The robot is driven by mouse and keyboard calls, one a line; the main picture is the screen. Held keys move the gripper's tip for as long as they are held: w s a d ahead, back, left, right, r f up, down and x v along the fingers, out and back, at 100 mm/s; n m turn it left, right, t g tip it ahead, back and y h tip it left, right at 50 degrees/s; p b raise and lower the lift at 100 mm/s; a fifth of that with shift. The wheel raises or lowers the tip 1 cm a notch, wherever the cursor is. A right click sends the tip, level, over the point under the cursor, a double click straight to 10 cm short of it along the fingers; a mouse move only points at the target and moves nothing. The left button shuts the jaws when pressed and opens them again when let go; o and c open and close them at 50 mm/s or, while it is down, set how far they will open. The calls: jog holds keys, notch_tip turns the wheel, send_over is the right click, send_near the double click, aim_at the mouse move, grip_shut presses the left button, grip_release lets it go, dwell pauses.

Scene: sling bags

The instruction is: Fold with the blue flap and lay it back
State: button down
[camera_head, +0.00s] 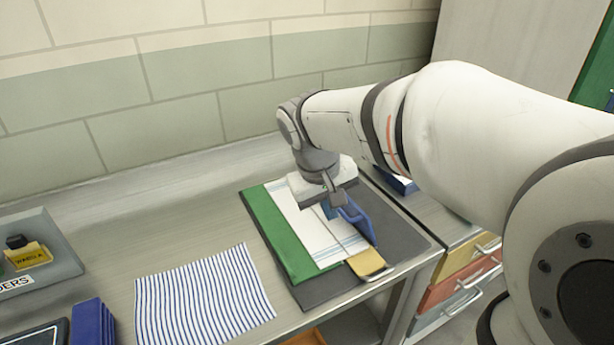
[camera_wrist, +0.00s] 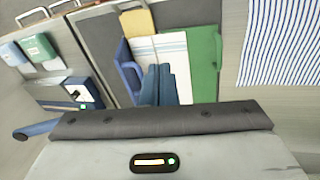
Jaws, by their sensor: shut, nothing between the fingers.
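A dark grey folding board (camera_head: 405,230) lies on the counter. Its green flap (camera_head: 275,232) lies flat at the left. A white cloth with thin blue lines (camera_head: 305,225) lies in the middle, partly over the green flap. The blue flap (camera_head: 358,218) is at the right side and looks tilted up, seen narrow in the wrist view (camera_wrist: 128,72). A yellow flap (camera_head: 368,263) is at the front edge. My gripper (camera_head: 331,208) is shut and empty above the cloth, close beside the blue flap. Whether it touches the flap I cannot tell.
A blue-and-white striped cloth (camera_head: 203,300) lies flat to the left of the board. A grey stand with a yellow card (camera_head: 28,255) and blue blocks (camera_head: 92,325) are at the far left. Drawers (camera_head: 465,285) are at the right. A wall closes the back.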

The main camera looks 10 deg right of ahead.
aim_at(340, 212)
jog(key=w+a+f+n+h+b, duration=0.1)
jog(key=w+a+f+h, duration=0.15)
jog(key=w+a, duration=0.4)
jog(key=w+d+f+p, duration=0.1)
jog(key=w+d+f, duration=0.2)
jog(key=d+f, duration=0.5)
jog(key=shift+w+d+p, duration=0.35)
jog(key=shift+d+p, duration=0.05)
jog(key=shift+d, duration=0.4)
jog(key=shift+f, duration=0.1)
jog(key=shift+w+d+r, duration=0.25)
jog(key=shift+d+r, duration=0.35)
jog(key=shift+d, duration=0.2)
jog(key=shift+a, duration=0.2)
